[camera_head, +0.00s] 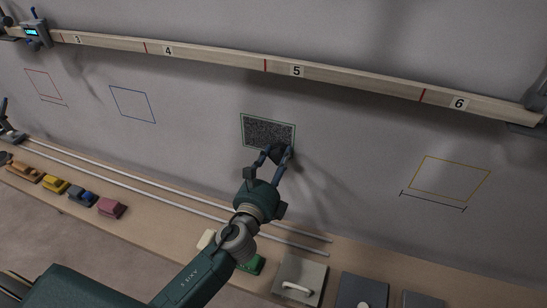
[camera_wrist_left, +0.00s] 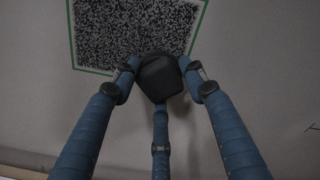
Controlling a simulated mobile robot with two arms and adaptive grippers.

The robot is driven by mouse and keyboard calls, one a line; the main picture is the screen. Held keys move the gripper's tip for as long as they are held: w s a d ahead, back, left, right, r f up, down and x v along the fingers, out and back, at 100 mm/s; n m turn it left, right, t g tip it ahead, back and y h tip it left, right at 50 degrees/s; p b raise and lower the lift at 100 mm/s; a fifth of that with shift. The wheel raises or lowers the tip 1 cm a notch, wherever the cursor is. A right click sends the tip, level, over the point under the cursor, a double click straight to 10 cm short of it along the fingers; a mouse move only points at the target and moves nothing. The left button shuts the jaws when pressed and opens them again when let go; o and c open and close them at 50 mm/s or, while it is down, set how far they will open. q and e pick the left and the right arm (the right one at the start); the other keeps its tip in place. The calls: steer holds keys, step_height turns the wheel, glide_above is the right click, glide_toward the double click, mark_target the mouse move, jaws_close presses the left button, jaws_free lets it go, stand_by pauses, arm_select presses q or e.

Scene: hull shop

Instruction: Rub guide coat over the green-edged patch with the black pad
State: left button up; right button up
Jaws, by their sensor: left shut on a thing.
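The green-edged patch (camera_head: 262,131) is on the grey wall below the numbered batten, near the 5 mark. Dark speckle covers most of its inside. In the left wrist view the patch (camera_wrist_left: 110,32) fills the top, dense with black specks inside the green line. My left gripper (camera_head: 278,150) is shut on the black pad (camera_wrist_left: 160,76), at the lower right edge of the patch. The pad overlaps the patch's lower edge in the wrist view; whether it touches the wall I cannot tell. My right gripper is not in view.
A wooden batten (camera_head: 340,84) with numbers runs across the wall above. Blue (camera_head: 132,104), red (camera_head: 44,85) and yellow (camera_head: 448,178) outlines mark other areas. A shelf below holds coloured blocks (camera_head: 110,207), two rails (camera_head: 130,185) and a grey board with a handle (camera_head: 299,279).

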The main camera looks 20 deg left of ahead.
arm_select(q)
steer(key=shift+d+r, duration=0.1)
steer(key=shift+d, duration=1.4)
steer(key=shift+a, duration=2.1)
steer(key=shift+o, duration=1.1)
steer(key=shift+c, duration=1.1)
steer(key=shift+s, duration=0.1)
steer(key=shift+s, duration=0.5)
